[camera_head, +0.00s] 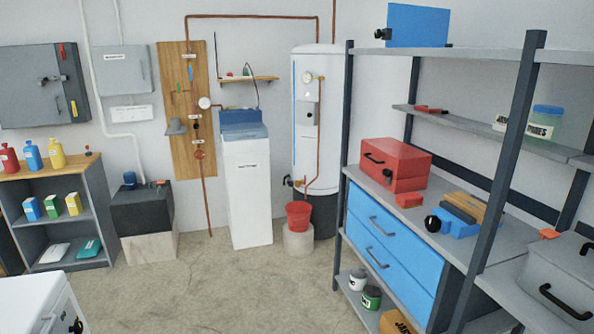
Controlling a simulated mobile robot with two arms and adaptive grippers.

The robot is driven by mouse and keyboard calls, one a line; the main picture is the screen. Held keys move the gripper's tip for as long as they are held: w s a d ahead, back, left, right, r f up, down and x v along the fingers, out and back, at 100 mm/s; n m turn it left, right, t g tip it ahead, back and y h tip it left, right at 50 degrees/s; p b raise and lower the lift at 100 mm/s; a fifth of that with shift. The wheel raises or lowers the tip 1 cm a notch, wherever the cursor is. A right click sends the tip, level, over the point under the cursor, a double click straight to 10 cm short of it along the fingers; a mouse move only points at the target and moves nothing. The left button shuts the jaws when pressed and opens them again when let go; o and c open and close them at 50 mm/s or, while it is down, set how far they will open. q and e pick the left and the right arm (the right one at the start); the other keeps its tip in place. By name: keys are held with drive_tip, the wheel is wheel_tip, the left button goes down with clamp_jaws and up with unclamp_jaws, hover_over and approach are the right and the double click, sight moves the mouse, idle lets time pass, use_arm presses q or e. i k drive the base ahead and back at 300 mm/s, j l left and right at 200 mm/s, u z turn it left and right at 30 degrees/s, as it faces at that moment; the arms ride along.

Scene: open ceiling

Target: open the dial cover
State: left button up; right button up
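I cannot make out for certain which part is the dial cover. The white water tank (304,150) at the back carries a pale grey panel (309,108) with a small round dial (307,77) near its top and a dark knob below. Whether any cover there is open or shut is too small to tell. Neither of my grippers shows in this view.
A metal shelf unit (430,236) with a red toolbox (394,165) and blue drawers (383,240) fills the right. A red bucket (298,214) on a block stands before the tank, beside a white cabinet (247,190). The middle floor (215,295) is clear.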

sight(303, 111)
drive_tip(key=i+u, duration=0.25)
drive_tip(key=i, duration=1.8)
